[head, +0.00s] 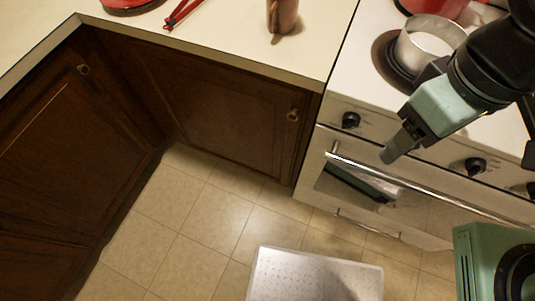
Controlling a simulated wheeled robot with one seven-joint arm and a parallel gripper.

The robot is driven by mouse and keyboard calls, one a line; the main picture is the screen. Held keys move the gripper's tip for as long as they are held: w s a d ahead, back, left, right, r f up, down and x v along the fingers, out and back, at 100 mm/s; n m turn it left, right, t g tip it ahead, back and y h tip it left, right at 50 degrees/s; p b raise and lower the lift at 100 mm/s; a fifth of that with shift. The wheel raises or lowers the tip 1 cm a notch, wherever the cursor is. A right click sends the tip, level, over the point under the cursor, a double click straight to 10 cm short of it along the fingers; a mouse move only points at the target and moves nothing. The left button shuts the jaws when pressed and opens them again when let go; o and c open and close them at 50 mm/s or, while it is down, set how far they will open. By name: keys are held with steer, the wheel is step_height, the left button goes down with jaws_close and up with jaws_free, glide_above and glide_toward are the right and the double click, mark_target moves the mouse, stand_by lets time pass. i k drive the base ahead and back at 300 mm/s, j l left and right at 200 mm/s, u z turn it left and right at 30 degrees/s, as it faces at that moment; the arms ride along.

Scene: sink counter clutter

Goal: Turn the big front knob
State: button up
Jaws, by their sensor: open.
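The white stove at the right of the head view has black knobs along its front panel. One knob (350,120) is near the panel's left end, another knob (475,165) is further right, and a third knob (532,188) is partly cut off at the right edge. The visible knobs look alike in size, so I cannot tell which is the big one. My gripper (391,153) is open and empty, pointing down in front of the panel between the first two knobs. It appears apart from both. Its fingers overlap, hiding the gap between them.
The oven handle (430,189) runs across the door below the knobs. A metal pot (432,45) stands on the left burner, with a red pot (435,8) behind. The counter (215,35) holds a brown cup (282,16) and red tongs (184,12). Tiled floor is open at left.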

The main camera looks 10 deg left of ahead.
mark_target(351, 119)
steer(key=u, duration=0.8)
steer(key=k+j, duration=0.1)
steer(key=j, duration=0.35)
steer(key=k+j, duration=0.15)
steer(key=j, duration=0.25)
steer(key=k+j+z, duration=0.1)
steer(key=j, duration=0.35)
steer(key=k+j, duration=0.15)
steer(key=j, duration=0.25)
